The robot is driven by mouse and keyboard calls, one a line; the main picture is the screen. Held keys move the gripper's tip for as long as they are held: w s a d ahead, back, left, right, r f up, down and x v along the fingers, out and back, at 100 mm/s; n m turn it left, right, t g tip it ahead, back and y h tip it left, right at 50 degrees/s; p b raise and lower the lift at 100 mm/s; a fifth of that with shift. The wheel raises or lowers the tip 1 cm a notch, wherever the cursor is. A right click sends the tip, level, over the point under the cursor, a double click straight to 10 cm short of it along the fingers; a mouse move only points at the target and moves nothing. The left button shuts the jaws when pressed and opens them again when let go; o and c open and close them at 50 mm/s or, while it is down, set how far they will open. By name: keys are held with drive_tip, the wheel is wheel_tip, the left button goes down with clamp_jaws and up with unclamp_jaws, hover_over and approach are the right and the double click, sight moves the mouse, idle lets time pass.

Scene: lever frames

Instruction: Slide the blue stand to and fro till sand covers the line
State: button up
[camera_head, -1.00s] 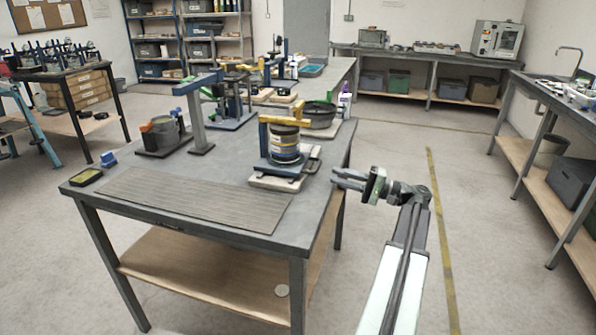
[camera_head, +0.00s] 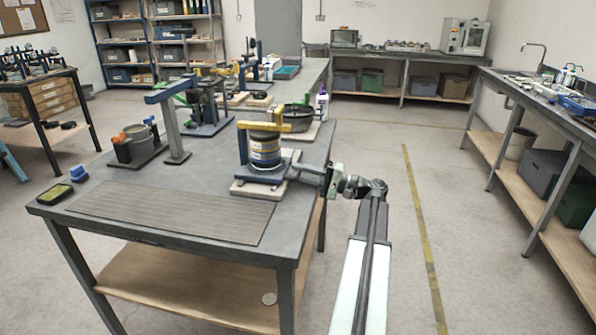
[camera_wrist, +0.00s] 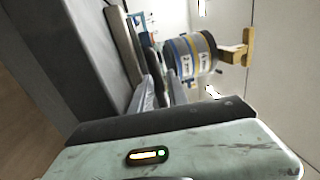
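The blue stand (camera_head: 262,172) sits on a pale board (camera_head: 258,187) at the table's right side. A banded cylinder (camera_head: 265,150) stands on it, with a yellow bracket (camera_head: 262,127) across its top. Sand and the line are too small to make out. My gripper (camera_head: 303,172) is at the right side of the stand, beside its grey handle (camera_head: 295,163). In the wrist view the fingers (camera_wrist: 160,90) are spread apart, and the cylinder (camera_wrist: 190,55) lies beyond them. Whether the fingers touch the handle is hidden.
A ribbed grey mat (camera_head: 170,212) lies on the table in front of the stand. A grey post (camera_head: 172,130) and a dark container (camera_head: 138,145) stand to the left. A dark pan (camera_head: 299,118) is behind. Clear floor lies right of the table.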

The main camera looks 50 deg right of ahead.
clamp_jaws()
idle(1.5)
